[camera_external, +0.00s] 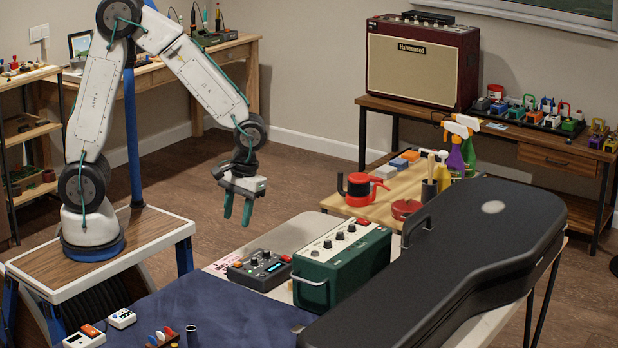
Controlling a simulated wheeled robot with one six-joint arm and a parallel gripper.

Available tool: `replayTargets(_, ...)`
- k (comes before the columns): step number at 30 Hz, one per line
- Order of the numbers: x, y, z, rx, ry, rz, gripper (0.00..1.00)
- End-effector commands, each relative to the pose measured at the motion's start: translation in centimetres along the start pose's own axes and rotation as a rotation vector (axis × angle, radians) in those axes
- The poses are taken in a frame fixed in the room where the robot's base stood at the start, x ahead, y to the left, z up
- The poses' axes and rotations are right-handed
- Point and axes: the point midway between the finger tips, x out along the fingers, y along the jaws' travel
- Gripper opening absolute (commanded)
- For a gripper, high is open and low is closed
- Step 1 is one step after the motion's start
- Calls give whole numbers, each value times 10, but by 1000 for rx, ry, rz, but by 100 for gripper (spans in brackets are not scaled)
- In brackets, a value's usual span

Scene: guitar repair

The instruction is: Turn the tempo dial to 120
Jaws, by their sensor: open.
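My gripper (238,213) hangs fingers-down in the air, above and to the left of the devices on the table. Its two teal fingers are apart with nothing between them. A dark box with knobs and a red part (259,270) lies on the table below it. A green box with a white panel and a row of dark knobs (341,262) stands to its right. Two small white devices (122,318) (84,337) lie at the lower left. Which of these carries the tempo dial I cannot tell; markings and settings are too small to read.
A large black guitar case (455,265) fills the table's right side. A blue cloth (235,318) covers the front. Behind, a wooden table holds a red-and-black pot (357,190), spray bottles (456,148) and a red round tin (405,208). The air around my gripper is clear.

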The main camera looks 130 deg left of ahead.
Motion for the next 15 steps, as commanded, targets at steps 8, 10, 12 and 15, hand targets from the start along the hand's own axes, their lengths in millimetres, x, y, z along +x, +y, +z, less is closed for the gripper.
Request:
replayTargets(8, 17, 39, -56, -552, 52, 131, 40)
replayTargets(10, 15, 43, -60, -631, 57, 155, 40)
replayTargets(12, 15, 45, -61, -684, 56, 168, 40)
replayTargets(15, 20, 46, -61, -719, 54, 170, 40)
